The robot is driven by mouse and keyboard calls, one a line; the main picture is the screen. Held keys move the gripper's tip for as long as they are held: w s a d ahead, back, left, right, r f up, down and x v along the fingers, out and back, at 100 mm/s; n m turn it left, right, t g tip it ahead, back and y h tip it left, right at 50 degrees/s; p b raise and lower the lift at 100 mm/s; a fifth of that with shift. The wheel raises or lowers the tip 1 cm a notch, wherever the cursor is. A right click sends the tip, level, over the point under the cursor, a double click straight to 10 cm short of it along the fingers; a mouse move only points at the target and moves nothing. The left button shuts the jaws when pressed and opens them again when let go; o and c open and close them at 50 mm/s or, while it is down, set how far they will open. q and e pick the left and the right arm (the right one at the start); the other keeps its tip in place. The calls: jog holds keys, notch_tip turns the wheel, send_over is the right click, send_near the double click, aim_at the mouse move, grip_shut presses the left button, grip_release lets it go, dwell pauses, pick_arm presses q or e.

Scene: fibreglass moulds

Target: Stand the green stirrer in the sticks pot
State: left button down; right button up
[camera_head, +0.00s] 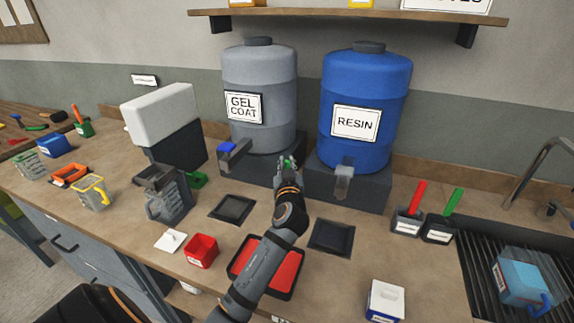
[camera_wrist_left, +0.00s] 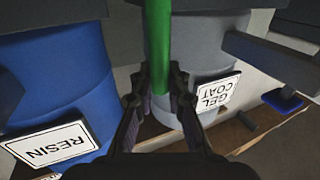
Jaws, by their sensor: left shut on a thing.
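My left gripper (camera_head: 288,167) is raised in front of the gel coat and resin drums, shut on a green stirrer (camera_head: 288,160). In the left wrist view the green stirrer (camera_wrist_left: 158,45) runs up between the fingers of my left gripper (camera_wrist_left: 157,85). Its far end is out of that view. Two dark pots with labels too small to read stand at the right: one pot (camera_head: 405,226) holds a red stick (camera_head: 417,196), the other pot (camera_head: 438,236) a green stick (camera_head: 454,201). I cannot tell which is the sticks pot. My right gripper is not in view.
The grey gel coat drum (camera_head: 260,75) and blue resin drum (camera_head: 390,80) stand behind my gripper, their taps facing forward. A red tray (camera_head: 240,262) lies under my left arm. A sink (camera_head: 470,280) is at the right. A white box (camera_head: 385,300) stands in front.

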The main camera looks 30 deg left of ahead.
pick_arm(q)
jog(key=c, duration=1.3)
grip_release()
jog(key=shift+o, duration=0.2)
jog(key=v, duration=0.7)
jog(key=shift+s, duration=0.2)
jog(key=shift+d, duration=0.1)
